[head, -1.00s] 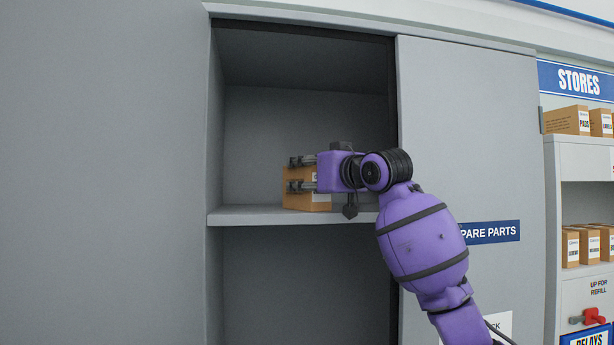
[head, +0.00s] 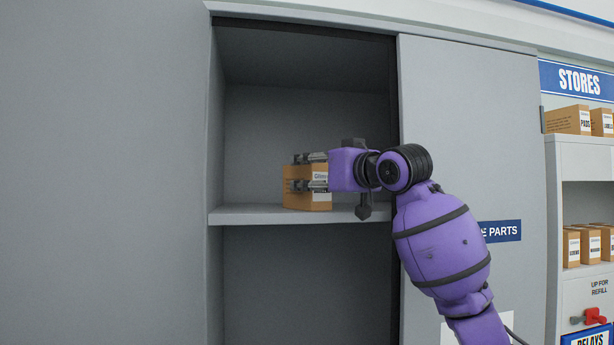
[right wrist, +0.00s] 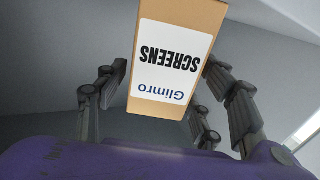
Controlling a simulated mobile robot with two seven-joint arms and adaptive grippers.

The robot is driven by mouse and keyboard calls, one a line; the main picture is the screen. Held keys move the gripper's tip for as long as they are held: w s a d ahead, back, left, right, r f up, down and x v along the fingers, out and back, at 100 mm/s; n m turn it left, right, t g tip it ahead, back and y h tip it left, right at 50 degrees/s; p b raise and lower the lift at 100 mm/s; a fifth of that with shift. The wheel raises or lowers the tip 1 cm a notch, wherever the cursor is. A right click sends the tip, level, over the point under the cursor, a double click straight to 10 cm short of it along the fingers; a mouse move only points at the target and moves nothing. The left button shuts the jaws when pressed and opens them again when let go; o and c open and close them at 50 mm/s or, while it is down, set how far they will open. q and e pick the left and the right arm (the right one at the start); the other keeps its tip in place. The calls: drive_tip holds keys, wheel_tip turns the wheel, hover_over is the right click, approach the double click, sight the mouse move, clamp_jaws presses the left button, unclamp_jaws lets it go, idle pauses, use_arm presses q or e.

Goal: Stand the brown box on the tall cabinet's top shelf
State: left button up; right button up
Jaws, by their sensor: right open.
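The brown box (head: 306,198) stands upright on the top shelf (head: 260,215) of the tall cabinet (head: 210,130). In the right wrist view the box (right wrist: 150,105) shows a white label reading "Glimro SCREENS", upside down in that picture. My right gripper (head: 308,172) is open, its fingers level with the upper part of the box and partly covering it. In the right wrist view the gripper's fingers (right wrist: 165,100) stand on either side of the box, with gaps showing between them and it. My left gripper is not in view.
The cabinet's right panel (head: 470,130) carries a partly hidden "PARTS" sign. Below the top shelf is an empty dark bay (head: 300,280). At the right, a stores rack (head: 580,165) holds several boxes. The top shelf is clear left of the box.

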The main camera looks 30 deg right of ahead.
drive_tip(key=s+d, duration=0.1)
drive_tip(key=s, duration=0.7)
drive_tip(key=shift+s+d, duration=0.15)
drive_tip(key=shift+s, duration=0.1)
